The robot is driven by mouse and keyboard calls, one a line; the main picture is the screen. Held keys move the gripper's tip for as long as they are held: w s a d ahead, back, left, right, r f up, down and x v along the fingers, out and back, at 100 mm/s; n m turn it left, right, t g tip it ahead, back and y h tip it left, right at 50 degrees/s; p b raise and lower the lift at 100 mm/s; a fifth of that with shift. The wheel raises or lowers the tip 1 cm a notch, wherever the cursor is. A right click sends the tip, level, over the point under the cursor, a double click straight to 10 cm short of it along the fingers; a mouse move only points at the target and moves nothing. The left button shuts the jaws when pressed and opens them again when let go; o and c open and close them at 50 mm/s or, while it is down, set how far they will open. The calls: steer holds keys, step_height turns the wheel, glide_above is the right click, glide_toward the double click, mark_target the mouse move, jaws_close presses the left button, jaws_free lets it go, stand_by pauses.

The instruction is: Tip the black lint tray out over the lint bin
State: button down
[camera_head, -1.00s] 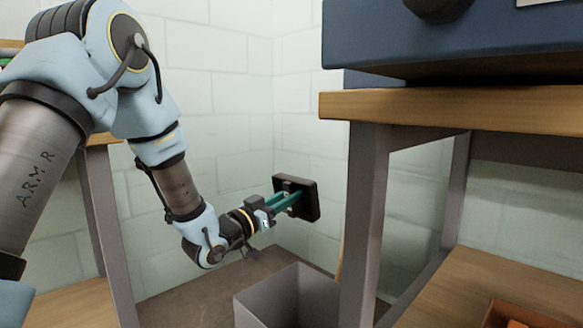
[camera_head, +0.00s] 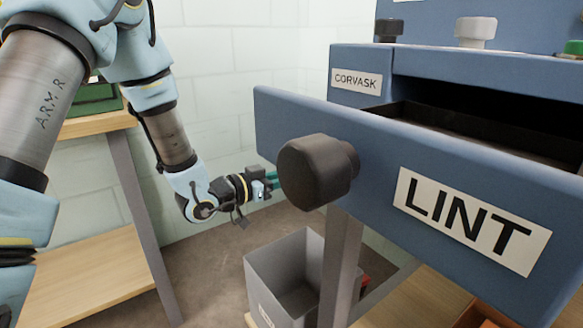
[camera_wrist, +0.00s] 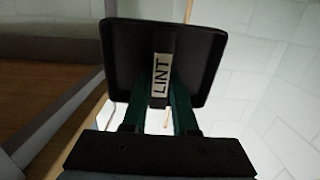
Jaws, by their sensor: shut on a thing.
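The black lint tray (camera_wrist: 125,50) shows in the wrist view as a dark square with a raised rim and a white LINT label on its middle strip. My gripper (camera_wrist: 158,103) is shut on that middle strip with its green fingers. In the head view my gripper (camera_head: 268,181) is partly behind the blue drawer front, which hides the tray. I cannot tell the tray's exact tilt.
The blue drawer (camera_head: 385,185), with a black knob and LINT sign, stands pulled out from the machine (camera_head: 450,75) close in front of the camera. A grey table leg (camera_head: 340,265) is beside the bin. A wooden shelf (camera_head: 85,270) is at left.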

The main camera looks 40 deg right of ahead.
steer(key=shift+s+d+r+y+p, duration=0.1)
steer(key=shift+d+r+y+p, duration=0.25)
steer(key=shift+y+p, duration=1.6)
steer(key=shift+w+d+r+y+p, duration=0.1)
steer(key=shift+r+y+p, duration=0.35)
steer(key=shift+p, duration=2.95)
steer(key=shift+s+d+r+y+p, duration=0.1)
steer(key=shift+d+r+y+p, duration=0.3)
steer(key=shift+y+p, duration=1.5)
steer(key=p, duration=0.4)
steer(key=shift+r+t+h, duration=0.1)
steer(key=shift+t+h, duration=0.2)
steer(key=y+p, duration=0.1)
steer(key=p, duration=0.3)
steer(key=d+y+p, duration=0.1)
steer(key=p, duration=0.3)
steer(key=y+p, duration=0.1)
steer(key=p, duration=0.5)
steer(key=y+p, duration=0.2)
steer(key=p, duration=0.4)
steer(key=shift+d+r, duration=0.1)
steer(key=shift+d, duration=0.25)
steer(key=p, duration=0.1)
steer(key=y+p, duration=0.1)
steer(key=p, duration=0.1)
steer(key=shift+d, duration=0.25)
steer(key=y+b, duration=0.1)
steer(key=d+y+b, duration=0.1)
steer(key=y+b, duration=0.1)
steer(key=shift+f, duration=0.2)
